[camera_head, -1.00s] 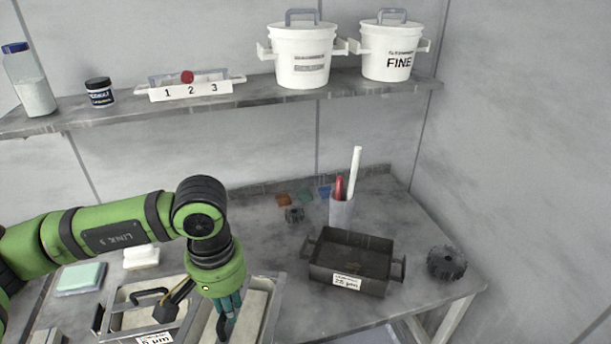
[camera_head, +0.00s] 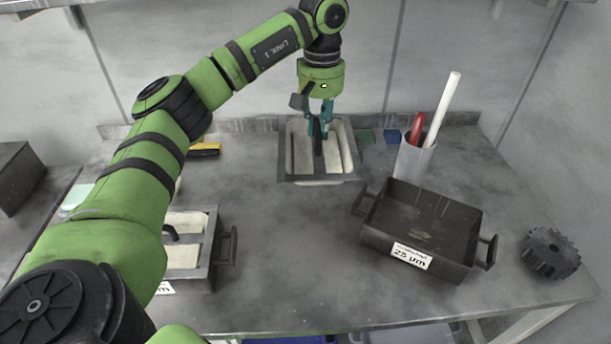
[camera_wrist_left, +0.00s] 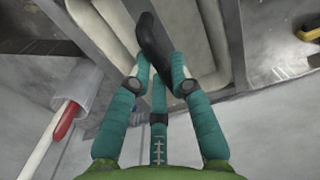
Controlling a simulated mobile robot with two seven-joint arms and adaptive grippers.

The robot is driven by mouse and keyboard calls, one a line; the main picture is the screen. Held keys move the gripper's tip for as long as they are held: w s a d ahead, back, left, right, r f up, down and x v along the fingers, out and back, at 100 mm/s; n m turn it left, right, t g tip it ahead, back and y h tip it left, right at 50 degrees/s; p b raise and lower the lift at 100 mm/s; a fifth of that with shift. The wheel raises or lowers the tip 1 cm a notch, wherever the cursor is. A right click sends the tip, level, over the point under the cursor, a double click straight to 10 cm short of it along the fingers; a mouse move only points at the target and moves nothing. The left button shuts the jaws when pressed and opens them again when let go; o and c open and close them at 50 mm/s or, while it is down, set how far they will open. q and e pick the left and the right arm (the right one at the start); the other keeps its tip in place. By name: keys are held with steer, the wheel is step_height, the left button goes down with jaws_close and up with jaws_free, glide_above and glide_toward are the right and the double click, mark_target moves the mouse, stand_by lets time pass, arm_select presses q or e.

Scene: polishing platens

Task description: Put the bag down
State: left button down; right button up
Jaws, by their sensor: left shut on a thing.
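No bag shows in these frames. My left gripper (camera_head: 320,122) points down at the back of the bench, shut on the dark upright handle of a grey metal tray with cream panels (camera_head: 320,180). In the left wrist view the teal fingers (camera_wrist_left: 160,75) close around the dark handle (camera_wrist_left: 153,38), with the cream-edged tray (camera_wrist_left: 215,40) beyond. The tray looks level; I cannot tell whether it touches the bench. My right gripper is not in view.
A black bin labelled 25 µm (camera_head: 388,250) stands right of the tray, with a cup (camera_head: 413,165) holding red and white sticks behind it. A dark gear (camera_head: 549,254) is far right. Another handled tray (camera_head: 213,250) is front left. The middle bench is clear.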

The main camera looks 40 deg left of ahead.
arm_select(q)
steer(key=shift+w+a+f, duration=0.25)
steer(key=shift+w, duration=0.3)
steer(key=shift+w+a+f, duration=0.1)
steer(key=shift+w+a, duration=0.05)
steer(key=shift+a, duration=0.15)
steer(key=a+f, duration=0.3)
steer(key=s+a+f, duration=0.1)
steer(key=a+f, duration=0.3)
steer(key=a+f+p, duration=0.1)
steer(key=a+f, duration=0.2)
steer(key=a, duration=0.1)
steer(key=shift+s+f, duration=0.2)
steer(key=shift+s, duration=0.1)
steer(key=shift+d+f, duration=0.1)
steer(key=c, duration=1.1)
jaws_free()
steer(key=shift+c, duration=0.2)
